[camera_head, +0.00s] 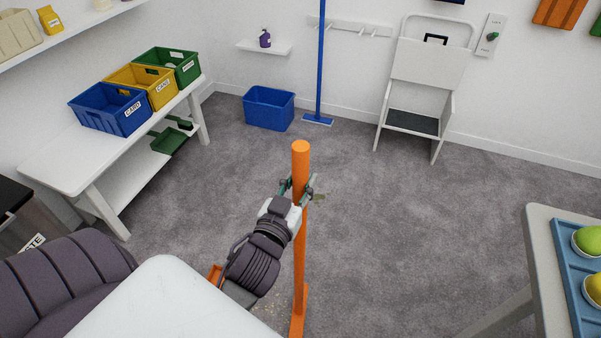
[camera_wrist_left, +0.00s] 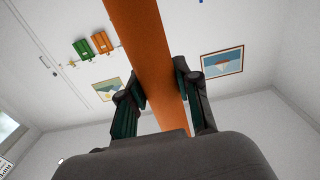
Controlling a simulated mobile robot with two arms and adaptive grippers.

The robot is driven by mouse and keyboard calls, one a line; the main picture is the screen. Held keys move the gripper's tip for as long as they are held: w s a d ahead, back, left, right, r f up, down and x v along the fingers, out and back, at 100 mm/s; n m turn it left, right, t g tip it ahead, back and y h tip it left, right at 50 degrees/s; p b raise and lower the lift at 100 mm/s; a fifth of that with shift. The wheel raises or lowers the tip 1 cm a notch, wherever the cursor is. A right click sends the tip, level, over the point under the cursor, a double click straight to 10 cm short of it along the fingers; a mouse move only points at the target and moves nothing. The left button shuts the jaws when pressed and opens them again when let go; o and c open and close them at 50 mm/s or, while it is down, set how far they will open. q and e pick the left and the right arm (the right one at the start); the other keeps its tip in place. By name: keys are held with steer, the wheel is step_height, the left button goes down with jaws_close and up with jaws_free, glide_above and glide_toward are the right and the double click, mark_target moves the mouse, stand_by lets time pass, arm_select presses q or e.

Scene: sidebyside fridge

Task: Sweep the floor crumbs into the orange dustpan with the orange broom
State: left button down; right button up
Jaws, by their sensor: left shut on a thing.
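The orange broom (camera_head: 300,240) stands nearly upright on the grey floor, with its head (camera_head: 298,325) at the bottom edge of the head view. My left gripper (camera_head: 297,190) is shut on the upper part of its handle. In the left wrist view the gripper's fingers (camera_wrist_left: 160,92) sit on both sides of the orange handle (camera_wrist_left: 150,45). A small piece of orange, likely the dustpan (camera_head: 215,273), shows beside my left arm; the rest is hidden. Pale specks that look like crumbs (camera_head: 265,309) lie left of the broom head. My right gripper is out of view.
A white bench (camera_head: 62,165) with blue, yellow and green bins stands at left. A blue tub (camera_head: 269,108), a blue-handled broom (camera_head: 320,60) and a step stool (camera_head: 412,122) are by the back wall. A table (camera_head: 546,265) with a fruit tray is at right. The middle floor is clear.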

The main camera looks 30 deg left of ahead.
mark_target(294, 199)
arm_select(q)
steer(key=shift+w+a+r+n+y, duration=0.3)
steer(key=shift+w+a, duration=0.15)
steer(key=shift+a, duration=0.2)
step_height(294, 199, down, 5)
steer(key=b, duration=0.3)
steer(key=shift+f+b, duration=0.15)
steer(key=shift+b, duration=0.15)
steer(key=shift+r, duration=0.2)
steer(key=shift+s, duration=0.1)
